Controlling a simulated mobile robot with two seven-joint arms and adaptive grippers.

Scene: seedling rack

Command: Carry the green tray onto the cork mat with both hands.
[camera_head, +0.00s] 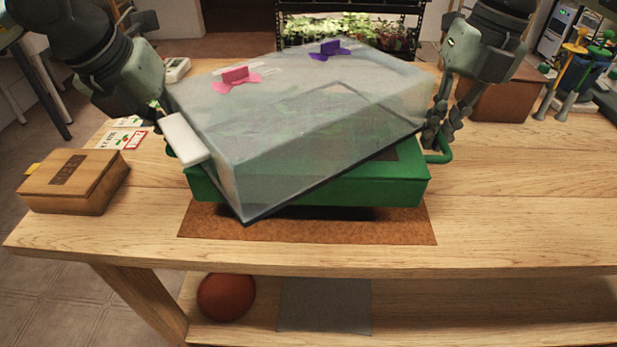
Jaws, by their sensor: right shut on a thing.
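The green tray (330,190) is over the cork mat (300,226), with a dark shadow beneath its front; it looks slightly raised. A clear lid (310,120) with a pink and a purple vent knob sits skewed and tilted on it, its front corner overhanging the tray's front edge. My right gripper (436,135) is shut on the tray's green right handle (440,153). My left gripper (158,112) is at the lid's left side; its fingertips and the tray's left handle are mostly hidden. A white block (184,139) is at the lid's left edge.
A wooden box (74,181) and seed packets (122,138) lie on the table's left. A brown box (500,95) and colored tools (575,70) stand at the back right. The table's right front is clear. A reddish ball (226,297) sits on the lower shelf.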

